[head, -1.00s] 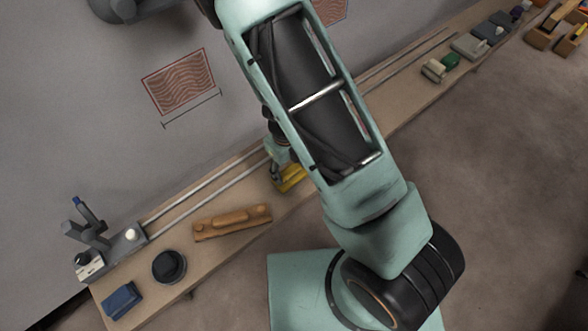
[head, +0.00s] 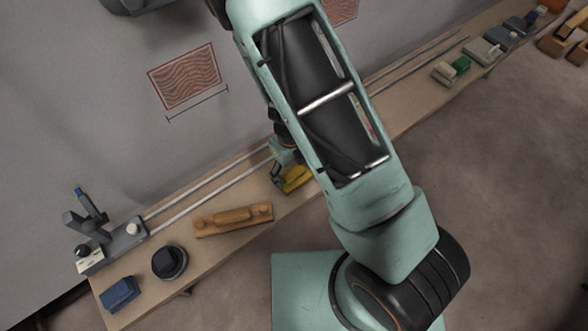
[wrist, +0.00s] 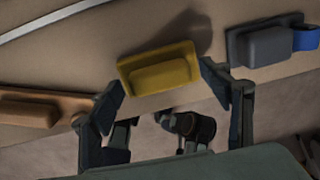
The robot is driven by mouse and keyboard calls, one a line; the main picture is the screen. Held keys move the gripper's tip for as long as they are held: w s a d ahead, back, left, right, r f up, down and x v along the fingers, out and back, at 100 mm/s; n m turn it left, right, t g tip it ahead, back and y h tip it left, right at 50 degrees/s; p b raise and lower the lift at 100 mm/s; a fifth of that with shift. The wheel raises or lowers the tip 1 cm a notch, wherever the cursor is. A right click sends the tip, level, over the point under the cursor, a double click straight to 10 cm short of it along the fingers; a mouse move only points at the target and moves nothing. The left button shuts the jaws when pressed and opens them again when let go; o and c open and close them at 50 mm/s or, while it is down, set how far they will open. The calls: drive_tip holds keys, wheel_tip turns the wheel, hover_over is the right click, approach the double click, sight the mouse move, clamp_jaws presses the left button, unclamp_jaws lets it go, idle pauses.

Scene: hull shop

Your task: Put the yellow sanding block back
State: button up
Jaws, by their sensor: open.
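The yellow sanding block (wrist: 158,70) lies on the wooden bench, near its front edge. In the wrist view my gripper (wrist: 163,85) is open, with one finger close to each end of the block; I cannot tell whether either finger touches it. In the head view the yellow block (head: 294,180) shows beside my arm, which hides part of it.
An orange-brown wooden block (head: 233,220) lies left of the yellow one. A grey block with a blue strap (wrist: 265,46) lies to its right. Farther left are a round black item (head: 169,262) and a blue block (head: 120,294). Rails (head: 200,190) run along the bench's back.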

sight(292, 173)
wheel_tip(292, 173, up, 12)
drive_tip(key=p, duration=0.5)
drive_tip(key=shift+s+a, duration=0.2)
drive_tip(key=shift+a, duration=0.05)
